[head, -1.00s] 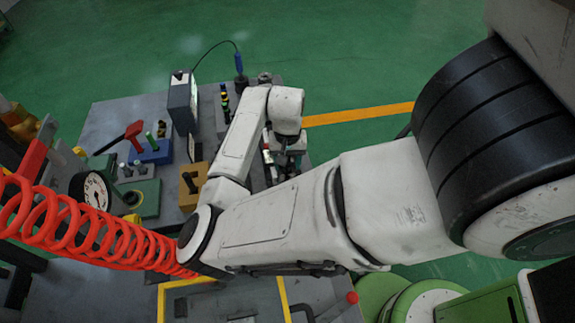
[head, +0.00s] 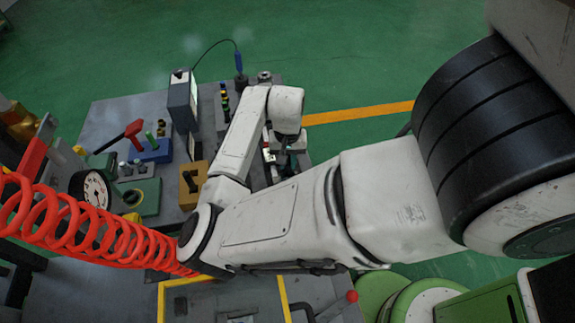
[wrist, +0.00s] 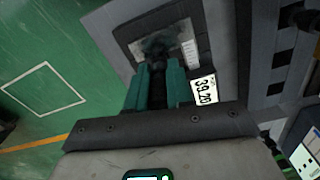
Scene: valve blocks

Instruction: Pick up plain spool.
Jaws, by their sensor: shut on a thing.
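My gripper (wrist: 158,72) points down over a grey block at the right end of the bench, its two teal fingers close together. They are shut on a dark, shadowed piece, the plain spool (wrist: 157,46), at the fingertips. Its outline is hard to make out, and I cannot tell whether it is clear of the surface below. In the head view my gripper (head: 287,152) is small below the wrist, partly covered by my own arm, and the spool cannot be made out there.
On the bench are a grey box (head: 182,100), a red-handled valve on a blue block (head: 152,152), a yellow block (head: 192,183) and a dial gauge (head: 93,190). A red coiled hose (head: 95,230) crosses the left foreground.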

